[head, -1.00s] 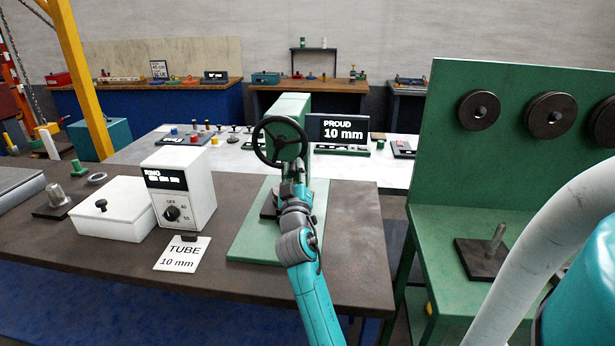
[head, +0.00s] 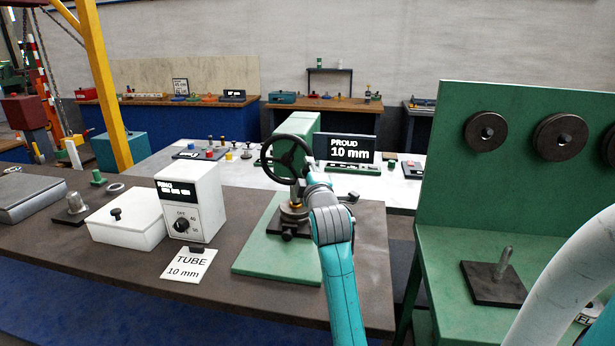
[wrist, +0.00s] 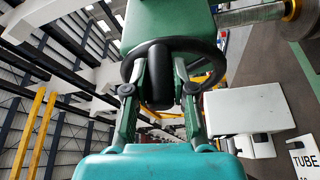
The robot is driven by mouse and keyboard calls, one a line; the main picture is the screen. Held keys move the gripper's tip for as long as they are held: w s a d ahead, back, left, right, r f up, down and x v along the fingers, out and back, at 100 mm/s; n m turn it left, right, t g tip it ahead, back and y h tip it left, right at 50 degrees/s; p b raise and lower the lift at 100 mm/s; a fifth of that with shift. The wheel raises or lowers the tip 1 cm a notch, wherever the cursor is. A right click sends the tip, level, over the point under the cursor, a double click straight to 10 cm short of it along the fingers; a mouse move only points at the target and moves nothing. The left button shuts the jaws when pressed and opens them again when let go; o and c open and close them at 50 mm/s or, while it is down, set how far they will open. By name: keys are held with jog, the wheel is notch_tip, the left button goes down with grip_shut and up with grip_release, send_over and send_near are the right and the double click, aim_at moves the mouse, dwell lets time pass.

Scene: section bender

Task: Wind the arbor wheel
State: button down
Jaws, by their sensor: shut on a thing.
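The black arbor wheel (head: 286,158) is mounted on the front of a green machine (head: 300,125). It also shows in the wrist view (wrist: 208,48), close up. My gripper (head: 304,180) is at the wheel's lower right in the head view. In the wrist view my gripper (wrist: 158,90) has a finger on either side of a thick dark part of the wheel and is shut on it. My wrist hides part of the machine. A brass and steel piece (head: 294,211) shows below the wheel.
A sign (head: 349,149) reads "PROUD 10 mm". A white ring box (head: 190,203) with a dial, a lidded white box (head: 124,222) and a "TUBE 10 mm" card (head: 188,263) stand left on the bench. A green rack (head: 460,185) with dark discs stands right.

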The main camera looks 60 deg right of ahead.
notch_tip(320, 180, up, 2)
jog(key=n, duration=0.2)
jog(key=shift+w+a+r+n+y, duration=0.1)
jog(key=shift+n+y, duration=0.3)
jog(key=shift+w+a+r+n+g+y, duration=0.1)
jog(key=shift+w+r+n+g+y, duration=0.1)
jog(key=shift+r+n+g, duration=0.3)
jog(key=shift+w+r+n+g+y, duration=0.1)
jog(key=shift+r+n+y, duration=0.15)
jog(key=shift+n, duration=0.45)
jog(key=shift+w+a+r+n+g, duration=0.15)
jog(key=shift+w+r+n+g, duration=0.25)
jog(key=shift+n, duration=0.4)
jog(key=shift+w+a+r+n+g, duration=0.1)
jog(key=shift+w+r+n+g, duration=0.3)
jog(key=shift+n, duration=0.4)
jog(key=c, duration=1)
grip_release()
jog(key=shift+o, duration=0.2)
jog(key=v, duration=1.2)
jog(key=shift+r, duration=0.15)
